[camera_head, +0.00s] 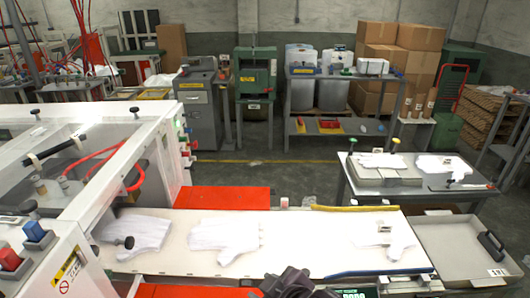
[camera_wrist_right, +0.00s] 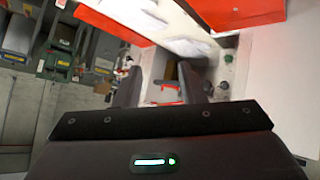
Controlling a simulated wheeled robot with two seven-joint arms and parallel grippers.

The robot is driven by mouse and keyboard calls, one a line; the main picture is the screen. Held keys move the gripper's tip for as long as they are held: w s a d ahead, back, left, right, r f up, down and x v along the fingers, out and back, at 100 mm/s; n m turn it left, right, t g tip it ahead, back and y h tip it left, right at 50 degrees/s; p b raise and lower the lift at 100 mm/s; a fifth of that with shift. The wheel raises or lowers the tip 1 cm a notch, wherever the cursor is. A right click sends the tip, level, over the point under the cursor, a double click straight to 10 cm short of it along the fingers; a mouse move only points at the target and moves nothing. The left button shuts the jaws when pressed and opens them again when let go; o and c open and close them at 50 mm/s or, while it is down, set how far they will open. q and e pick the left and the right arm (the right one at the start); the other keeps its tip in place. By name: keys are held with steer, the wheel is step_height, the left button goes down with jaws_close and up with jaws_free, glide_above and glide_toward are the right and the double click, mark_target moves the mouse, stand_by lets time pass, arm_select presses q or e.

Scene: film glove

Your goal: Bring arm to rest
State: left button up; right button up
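In the right wrist view, my right gripper (camera_wrist_right: 168,90) has its two dark fingers spread apart, with nothing held between them. White machine parts and red panels show beyond the fingers. In the head view, a dark part of my own arm shows at the bottom edge, just in front of the white conveyor (camera_head: 300,258); which arm it belongs to I cannot tell. My left gripper does not show. White gloves lie flat on the conveyor: one at the left (camera_head: 145,233), one in the middle (camera_head: 224,238) and one at the right (camera_head: 390,238).
A white machine frame (camera_head: 75,228) with red and blue buttons stands at the left. A grey table (camera_head: 360,187) with more gloves and a metal tray (camera_head: 455,250) stand at the right. Shelving (camera_head: 320,75) and cardboard boxes (camera_head: 415,40) are behind. The floor (camera_head: 300,165) between is mostly clear.

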steer(key=s+d+f+m+g+h, duration=0.2)
steer(key=s+d+f+m, duration=0.15)
steer(key=d, duration=0.35)
steer(key=s+d+f+m+g+h, duration=0.1)
steer(key=s+d+f+m+h, duration=0.1)
steer(key=s+d, duration=0.3)
steer(key=s+d+f+m+g+h, duration=0.1)
steer(key=s+d+f+m+g, duration=0.15)
steer(key=d, duration=0.55)
step_height(320, 180, down, 34)
steer(key=s+f+b, duration=0.1)
steer(key=s+b, duration=0.1)
steer(key=b, duration=0.3)
steer(key=s+d+f+g+b, duration=0.1)
steer(key=s+f+b, duration=0.1)
steer(key=s+f, duration=0.8)
steer(key=s+d+f+b, duration=0.2)
steer(key=s+f+b, duration=0.1)
steer(key=s+f, duration=0.7)
step_height(320, 180, down, 3)
steer(key=shift+d+g+h, duration=0.25)
steer(key=shift+g+h, duration=0.05)
steer(key=shift+g, duration=0.05)
steer(key=shift+s, duration=0.15)
